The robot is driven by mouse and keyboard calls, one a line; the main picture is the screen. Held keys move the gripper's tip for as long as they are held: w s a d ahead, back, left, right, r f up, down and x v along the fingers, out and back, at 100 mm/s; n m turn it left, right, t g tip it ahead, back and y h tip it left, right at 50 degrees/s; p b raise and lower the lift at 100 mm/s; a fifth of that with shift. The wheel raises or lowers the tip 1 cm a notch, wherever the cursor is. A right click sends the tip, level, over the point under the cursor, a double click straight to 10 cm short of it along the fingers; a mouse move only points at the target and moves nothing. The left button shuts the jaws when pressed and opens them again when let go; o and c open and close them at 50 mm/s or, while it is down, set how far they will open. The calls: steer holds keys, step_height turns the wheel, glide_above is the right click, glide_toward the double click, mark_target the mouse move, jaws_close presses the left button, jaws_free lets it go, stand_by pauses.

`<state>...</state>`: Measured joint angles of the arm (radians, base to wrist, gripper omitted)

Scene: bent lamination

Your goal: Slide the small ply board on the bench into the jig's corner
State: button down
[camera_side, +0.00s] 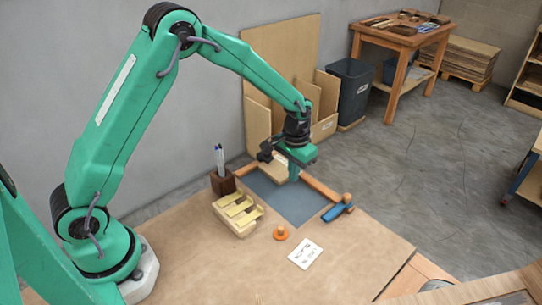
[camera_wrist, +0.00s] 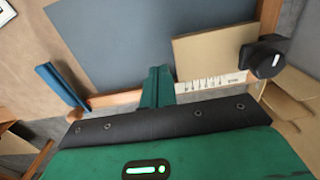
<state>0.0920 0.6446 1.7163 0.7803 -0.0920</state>
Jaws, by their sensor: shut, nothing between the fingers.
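The small tan ply board (camera_wrist: 212,52) lies flat at the dark blue-grey jig bed (camera_wrist: 130,40), near the corner where two wooden fences meet. In the wrist view its lower edge is close to a marked white scale (camera_wrist: 215,83) along one fence, and a black knob (camera_wrist: 263,60) overlaps its right side. I cannot tell whether it touches the fences. My gripper (camera_wrist: 158,75) is shut and empty, its fingertips low to the left of the board.
A blue clamp (camera_side: 338,211) sits at the bed's right end. A slatted wooden holder (camera_side: 238,214), a pen block (camera_side: 222,182), an orange disc (camera_side: 280,233) and a white label card (camera_side: 305,254) stand or lie on the bench. Panels (camera_side: 280,60) lean on the wall behind.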

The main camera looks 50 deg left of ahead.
step_height(320, 180, up, 5)
steer(key=shift+r, duration=0.2)
stand_by(0.5)
steer(key=s+a+r+t, duration=0.3)
steer(key=s+r, duration=0.8)
steer(key=r, duration=0.3)
steer(key=s+a+r+t, duration=0.1)
steer(key=s+r+t, duration=0.1)
steer(key=s, duration=1.3)
steer(key=shift+a+r+t, duration=0.25)
steer(key=shift+r+t, duration=0.05)
steer(key=shift+r, duration=0.35)
steer(key=c, duration=2.2)
jaws_free()
